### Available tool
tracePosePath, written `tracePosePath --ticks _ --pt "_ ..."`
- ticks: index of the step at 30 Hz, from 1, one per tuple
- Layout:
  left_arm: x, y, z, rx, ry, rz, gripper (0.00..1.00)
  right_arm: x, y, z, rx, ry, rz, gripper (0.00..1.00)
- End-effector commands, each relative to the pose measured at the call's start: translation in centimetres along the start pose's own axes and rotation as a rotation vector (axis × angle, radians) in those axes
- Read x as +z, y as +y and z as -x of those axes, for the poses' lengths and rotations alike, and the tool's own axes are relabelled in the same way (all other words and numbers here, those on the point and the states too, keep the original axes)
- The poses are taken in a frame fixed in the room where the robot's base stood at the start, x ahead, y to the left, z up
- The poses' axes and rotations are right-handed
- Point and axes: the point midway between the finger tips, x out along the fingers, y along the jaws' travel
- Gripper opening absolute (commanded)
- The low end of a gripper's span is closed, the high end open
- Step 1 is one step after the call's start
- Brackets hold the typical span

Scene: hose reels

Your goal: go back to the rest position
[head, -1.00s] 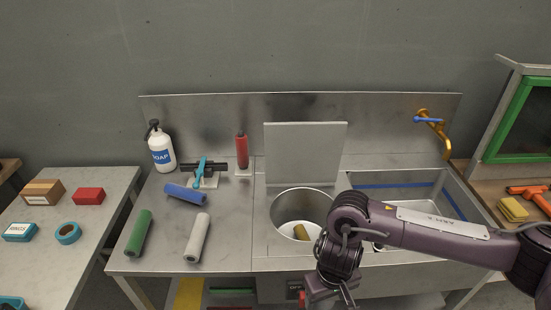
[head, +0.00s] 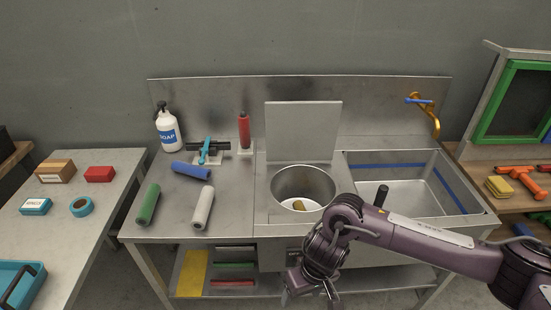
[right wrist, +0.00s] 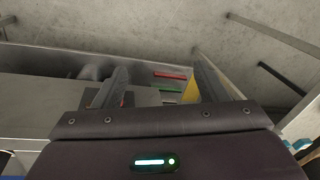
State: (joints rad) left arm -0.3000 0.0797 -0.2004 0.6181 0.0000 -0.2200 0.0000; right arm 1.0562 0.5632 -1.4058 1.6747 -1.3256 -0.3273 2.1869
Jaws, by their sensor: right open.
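My right gripper (head: 311,293) hangs low in front of the steel counter, at the bottom of the head view. Its fingers are apart and nothing shows between them. In the right wrist view the two open fingers (right wrist: 160,88) point toward the lower shelf. My right arm comes in from the right, across the front of the sink. My left gripper is not in view.
The steel counter (head: 240,215) holds a round bin (head: 304,172) with a yellow piece inside, a sink (head: 400,195), and green (head: 148,204), white (head: 203,208) and blue (head: 191,171) rolls. A grey side table (head: 85,245) stands left. Floor in front is clear.

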Motion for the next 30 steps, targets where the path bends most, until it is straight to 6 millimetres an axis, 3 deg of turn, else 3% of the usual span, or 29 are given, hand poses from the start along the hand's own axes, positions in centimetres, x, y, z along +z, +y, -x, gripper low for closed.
tracePosePath --ticks 5,11,14,17,20,23,26,30 --pt "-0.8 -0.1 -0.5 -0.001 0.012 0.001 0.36 -2.2 -2.7 -2.8 -0.139 0.056 0.035 0.67" --pt "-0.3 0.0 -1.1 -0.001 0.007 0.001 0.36 -5.8 -4.8 -7.0 -0.31 0.188 0.05 0.67" --pt "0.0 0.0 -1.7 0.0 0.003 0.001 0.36 -7.5 -4.3 -10.7 -0.374 0.295 0.025 0.67" --pt "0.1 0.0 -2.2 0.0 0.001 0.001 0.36 -7.6 -1.7 -16.0 -0.377 0.406 -0.027 0.67" --pt "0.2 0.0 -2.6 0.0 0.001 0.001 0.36 -5.0 2.1 -22.0 -0.308 0.47 -0.085 0.67" --pt "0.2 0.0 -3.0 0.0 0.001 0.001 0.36 -0.7 5.6 -27.1 -0.215 0.477 -0.129 0.67" --pt "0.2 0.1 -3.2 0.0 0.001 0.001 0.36 5.0 8.3 -31.7 -0.122 0.445 -0.159 0.67" --pt "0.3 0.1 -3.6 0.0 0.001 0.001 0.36 14.1 10.7 -36.8 -0.002 0.36 -0.182 0.67"
